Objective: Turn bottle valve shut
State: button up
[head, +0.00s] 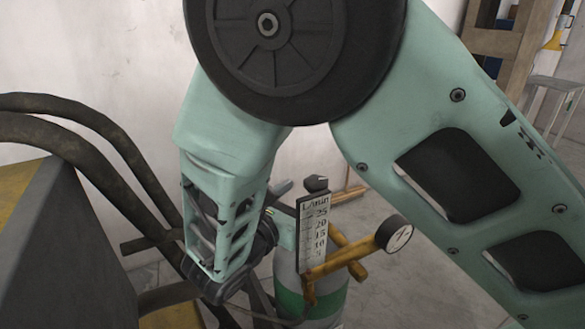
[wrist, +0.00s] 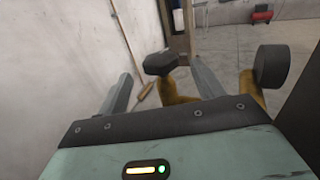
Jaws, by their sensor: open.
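The gas bottle (head: 315,290) stands upright on the floor, grey with a green band, partly hidden by its brass fittings. A dark faceted valve knob (head: 316,184) shows above the flow scale; it also appears in the wrist view (wrist: 160,62) on a brass stem. My gripper (wrist: 159,68) is open, with one finger on each side of the knob in the picture. Whether the fingers are level with the knob or touch it, I cannot tell. In the head view my arm hides most of the gripper.
A flow scale plate (head: 313,228) and a round gauge (head: 394,233) on brass pipes sit close by the knob. Thick dark hoses (head: 95,135) and a grey-yellow machine (head: 60,250) crowd the left. A white wall stands behind; open floor (head: 385,285) lies to the right.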

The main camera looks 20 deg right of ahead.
aim_at(310, 189)
jog(key=p+x, duration=0.1)
jog(key=x, duration=0.5)
jog(key=shift+c, duration=0.3)
jog(key=c, duration=0.9)
